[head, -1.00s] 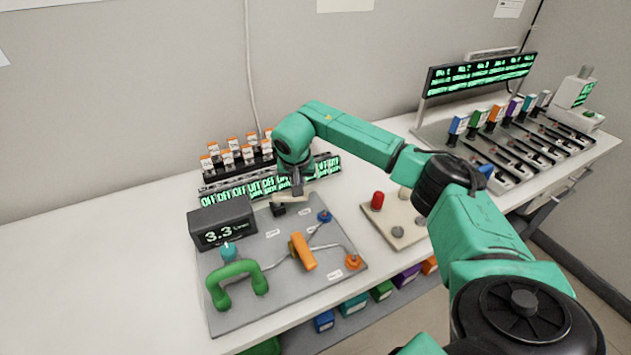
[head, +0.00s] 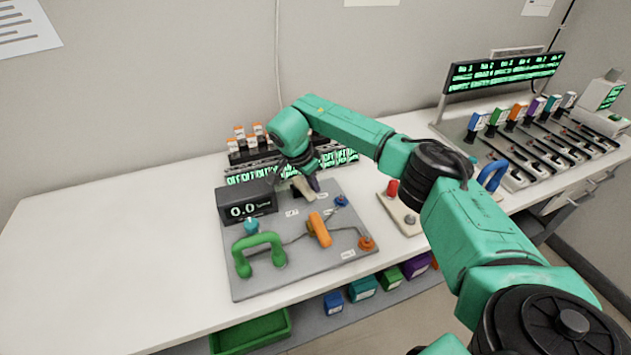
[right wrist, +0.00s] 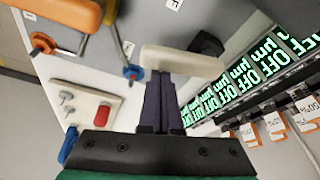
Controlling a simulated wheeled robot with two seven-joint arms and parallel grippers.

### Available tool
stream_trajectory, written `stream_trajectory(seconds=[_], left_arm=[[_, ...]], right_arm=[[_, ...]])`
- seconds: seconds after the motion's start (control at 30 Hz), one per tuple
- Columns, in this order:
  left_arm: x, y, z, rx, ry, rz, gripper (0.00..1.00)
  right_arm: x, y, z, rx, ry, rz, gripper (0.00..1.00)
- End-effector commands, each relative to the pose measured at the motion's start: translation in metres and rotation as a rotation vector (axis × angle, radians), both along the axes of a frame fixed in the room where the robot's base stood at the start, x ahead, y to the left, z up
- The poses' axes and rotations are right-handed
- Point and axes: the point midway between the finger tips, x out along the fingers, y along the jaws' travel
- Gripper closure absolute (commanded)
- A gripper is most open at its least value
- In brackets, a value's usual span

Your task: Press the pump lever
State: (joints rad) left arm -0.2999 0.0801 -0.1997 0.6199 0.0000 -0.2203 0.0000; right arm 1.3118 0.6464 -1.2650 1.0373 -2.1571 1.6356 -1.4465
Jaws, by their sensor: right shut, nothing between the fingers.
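The pump lever looks to be the beige bar (head: 303,188) at the back of the grey panel (head: 290,277). In the right wrist view the beige bar (right wrist: 183,62) lies across the tips of my fingers, with a dark block behind it. My right gripper (head: 314,183) is shut and empty, pointing down beside the bar. Its closed fingers also show in the right wrist view (right wrist: 163,78); they overlap the bar there, and I cannot tell whether they touch it. My left gripper is not in view.
The panel holds a display (head: 247,206) reading 0.0, a green handle (head: 258,245), an orange handle (head: 319,229), an orange knob (head: 366,243) and a blue knob (head: 341,200). Orange-capped vials stand behind. A red-button plate (head: 411,216) is to the right. The left table is clear.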

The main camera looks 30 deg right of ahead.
Motion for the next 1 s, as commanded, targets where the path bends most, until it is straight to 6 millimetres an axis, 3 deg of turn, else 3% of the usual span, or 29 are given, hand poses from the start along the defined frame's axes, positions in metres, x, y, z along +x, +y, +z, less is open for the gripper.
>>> stream_trajectory(seconds=[0.4, 1.0], left_arm=[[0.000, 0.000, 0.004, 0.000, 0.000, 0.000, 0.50], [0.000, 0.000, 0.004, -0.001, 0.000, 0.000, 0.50]], right_arm=[[-0.003, 0.013, 0.000, 0.001, 0.000, 0.004, 1.00], [-0.004, 0.016, -0.001, 0.004, 0.002, 0.008, 1.00]])
